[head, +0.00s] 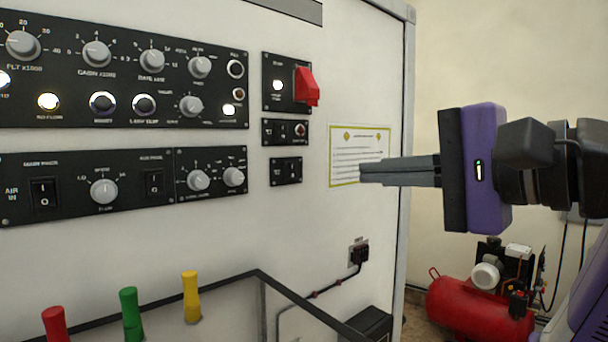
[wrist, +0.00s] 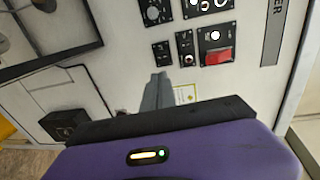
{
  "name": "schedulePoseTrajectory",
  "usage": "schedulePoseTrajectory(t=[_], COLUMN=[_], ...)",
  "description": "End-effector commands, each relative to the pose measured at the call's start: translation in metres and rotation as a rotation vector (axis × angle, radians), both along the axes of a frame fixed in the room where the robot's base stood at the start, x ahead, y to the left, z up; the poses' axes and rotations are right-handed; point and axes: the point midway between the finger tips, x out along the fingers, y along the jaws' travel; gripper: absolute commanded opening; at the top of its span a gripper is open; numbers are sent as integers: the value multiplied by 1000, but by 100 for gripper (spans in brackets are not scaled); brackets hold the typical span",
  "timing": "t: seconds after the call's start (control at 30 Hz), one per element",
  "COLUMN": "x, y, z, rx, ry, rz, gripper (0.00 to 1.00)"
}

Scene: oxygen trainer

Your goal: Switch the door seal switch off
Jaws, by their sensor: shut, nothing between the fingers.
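My gripper (head: 364,172) is shut and empty, its fingers pointing left in front of the white cabinet face. It also shows in the wrist view (wrist: 158,80), its tips just below the small panels. No label naming the door seal switch is readable. The candidates are a panel with a lit lamp and a raised red switch cover (head: 306,87), a small two-part panel (head: 285,132) below it, and a small switch panel (head: 285,171) lowest. In the wrist view the red cover (wrist: 218,56) is right of the small panels. My fingers appear apart from all of them.
Larger black panels with knobs and lamps (head: 124,70) fill the left. A yellow-edged notice (head: 360,150) lies behind my fingers. A dark-framed box (head: 230,285) juts out below, near red, green and yellow handles (head: 191,297). A red compressor (head: 475,305) stands right.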

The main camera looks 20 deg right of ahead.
Motion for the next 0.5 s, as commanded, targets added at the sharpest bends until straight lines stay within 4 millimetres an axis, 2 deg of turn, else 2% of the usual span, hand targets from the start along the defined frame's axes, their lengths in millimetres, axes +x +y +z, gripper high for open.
schedulePoseTrajectory(t=[0.23,0.5], x=[16,65], y=[5,21], z=[-2,-8], rx=[1,0], ry=[4,5], rz=[2,1], gripper=[0,0])
